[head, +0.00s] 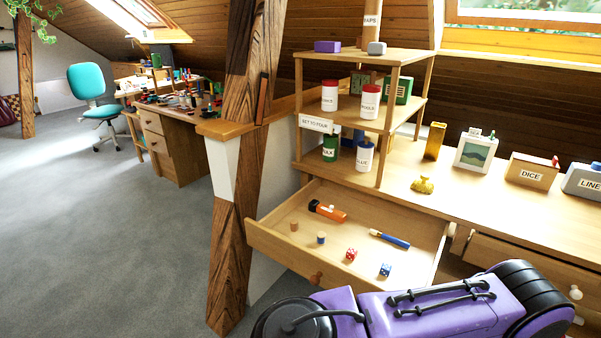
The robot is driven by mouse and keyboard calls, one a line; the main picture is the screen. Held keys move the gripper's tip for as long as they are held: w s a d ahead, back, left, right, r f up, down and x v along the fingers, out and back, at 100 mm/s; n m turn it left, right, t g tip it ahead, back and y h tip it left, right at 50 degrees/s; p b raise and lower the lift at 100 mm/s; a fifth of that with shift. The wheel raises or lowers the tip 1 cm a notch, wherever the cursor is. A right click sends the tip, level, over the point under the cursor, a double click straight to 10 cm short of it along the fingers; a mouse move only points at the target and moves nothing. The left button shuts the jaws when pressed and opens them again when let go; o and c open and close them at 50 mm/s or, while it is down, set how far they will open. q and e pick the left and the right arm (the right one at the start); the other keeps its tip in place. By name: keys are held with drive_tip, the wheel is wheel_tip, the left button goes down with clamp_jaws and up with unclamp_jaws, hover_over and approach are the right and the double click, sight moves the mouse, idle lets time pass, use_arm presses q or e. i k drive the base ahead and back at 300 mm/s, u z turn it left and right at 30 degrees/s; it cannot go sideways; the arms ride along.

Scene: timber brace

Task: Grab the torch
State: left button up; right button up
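An orange torch with a dark head (330,212) lies on its side near the back of an open wooden drawer (296,262). Its dark end points left, and nothing touches it that I can make out. Neither of my grippers shows in the head view.
The drawer also holds a blue pen-like item (391,240), a red die (351,254), a blue die (385,270) and two small pegs. A shelf unit (391,130) with labelled canisters stands behind. A dark timber post (231,250) rises left of the drawer.

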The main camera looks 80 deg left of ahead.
sight(314, 205)
drive_tip(key=k, duration=0.4)
drive_tip(key=u, duration=0.95)
